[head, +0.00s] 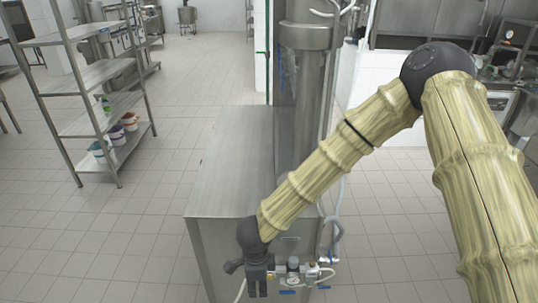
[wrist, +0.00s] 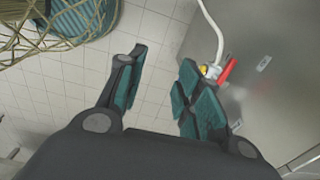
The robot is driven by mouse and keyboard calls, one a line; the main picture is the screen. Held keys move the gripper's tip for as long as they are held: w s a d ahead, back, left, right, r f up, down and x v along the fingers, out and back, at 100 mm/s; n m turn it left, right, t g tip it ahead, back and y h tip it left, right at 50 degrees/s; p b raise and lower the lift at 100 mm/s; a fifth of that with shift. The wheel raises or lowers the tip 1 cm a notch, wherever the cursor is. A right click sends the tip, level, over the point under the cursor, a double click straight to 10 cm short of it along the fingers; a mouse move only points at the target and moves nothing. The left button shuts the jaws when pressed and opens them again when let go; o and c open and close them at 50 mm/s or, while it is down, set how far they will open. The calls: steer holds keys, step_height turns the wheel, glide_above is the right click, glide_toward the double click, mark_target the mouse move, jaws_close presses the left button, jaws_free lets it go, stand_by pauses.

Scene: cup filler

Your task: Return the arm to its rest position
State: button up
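My arm (head: 318,172), with a pale bamboo-like surface, reaches from the right side of the head view down to the lower middle. My gripper (head: 257,288) hangs at its end, in front of the steel machine cabinet (head: 232,170). In the wrist view the two teal-padded fingers of my gripper (wrist: 158,88) stand apart with floor tiles showing between them. Nothing is held. The cabinet's steel side (wrist: 270,85) lies close to the right finger, with a red handle (wrist: 228,69) and a white hose (wrist: 212,25) there. I cannot tell if anything touches.
A tall steel column (head: 305,100) rises from the cabinet behind my arm. Valves and a gauge (head: 292,280) sit right of my gripper. Steel counters (head: 430,25) stand at back right. Tiled floor is clear at left.

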steer(key=s+d+f+n+b, duration=0.1)
steer(key=s+d+f+n, duration=0.15)
steer(key=d+f, duration=0.25)
steer(key=s+d+f+n+t+h+b, duration=0.1)
steer(key=s+d+f+n, duration=0.15)
steer(key=d+f, duration=0.25)
steer(key=s+d+f+n+b, duration=0.1)
steer(key=s+d+f+n, duration=0.15)
steer(key=d+f, duration=0.3)
steer(key=s+d+f+n+b, duration=0.1)
steer(key=s+d+f+n, duration=0.1)
steer(key=s, duration=0.3)
steer(key=s+d+f+n+b, duration=0.1)
steer(key=s+d+f+n, duration=0.1)
steer(key=s+d+n, duration=0.2)
steer(key=s+d+f+n+g+y+b, duration=0.1)
steer(key=s+d+f+n, duration=0.1)
steer(key=s, duration=0.4)
steer(key=shift+d+f+n, duration=0.25)
steer(key=shift+d+n, duration=0.6)
steer(key=shift+d, duration=0.35)
